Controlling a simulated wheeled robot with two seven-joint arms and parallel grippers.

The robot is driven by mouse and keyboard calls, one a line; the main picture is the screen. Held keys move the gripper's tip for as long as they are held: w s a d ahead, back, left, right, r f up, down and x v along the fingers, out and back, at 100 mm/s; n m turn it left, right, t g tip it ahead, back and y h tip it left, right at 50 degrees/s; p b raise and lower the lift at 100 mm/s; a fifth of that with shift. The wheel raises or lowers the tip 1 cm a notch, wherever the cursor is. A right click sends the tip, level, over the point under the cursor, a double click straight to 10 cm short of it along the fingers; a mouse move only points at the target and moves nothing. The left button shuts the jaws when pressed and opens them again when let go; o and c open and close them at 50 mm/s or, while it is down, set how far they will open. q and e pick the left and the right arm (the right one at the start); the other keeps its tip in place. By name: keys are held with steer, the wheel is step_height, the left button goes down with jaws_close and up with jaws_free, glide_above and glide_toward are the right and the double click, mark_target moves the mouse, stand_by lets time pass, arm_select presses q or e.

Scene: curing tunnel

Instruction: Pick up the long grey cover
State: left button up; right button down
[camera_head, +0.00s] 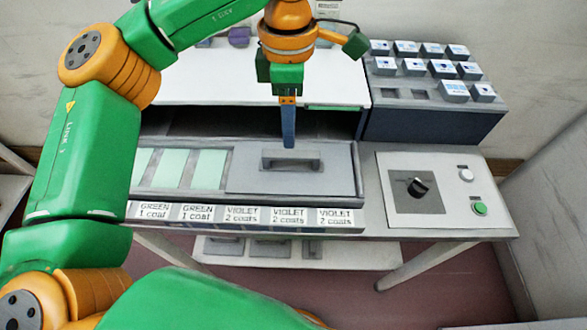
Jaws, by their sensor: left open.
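The long grey cover (330,178) lies flat over the right part of a grey tray on the bench. A raised bar handle (305,162) stands on top of it. My left gripper (288,143) points straight down at the handle's far side in the picture, close to the bar. Its blue fingers show nearly edge-on, so the gap between them is hard to see; it is open and holds nothing. I cannot tell whether the fingertips touch the handle. What lies under the cover is hidden. My right gripper is not in view.
Pale green panels (175,170) show in the tray left of the cover. Labels (241,214) line the front edge. A white-topped tunnel (210,82) with a dark opening is behind. A control panel (425,190) with a black knob and a block rack (432,112) stand right.

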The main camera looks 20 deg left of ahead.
mark_target(291, 153)
arm_select(q)
step_height(291, 153, down, 2)
steer(key=shift+f+b, duration=0.2)
steer(key=shift+b, duration=0.25)
step_height(291, 153, down, 6)
steer(key=shift+d+f+p, duration=0.1)
steer(key=shift+p, duration=0.95)
steer(key=shift+f, duration=0.25)
jaws_close()
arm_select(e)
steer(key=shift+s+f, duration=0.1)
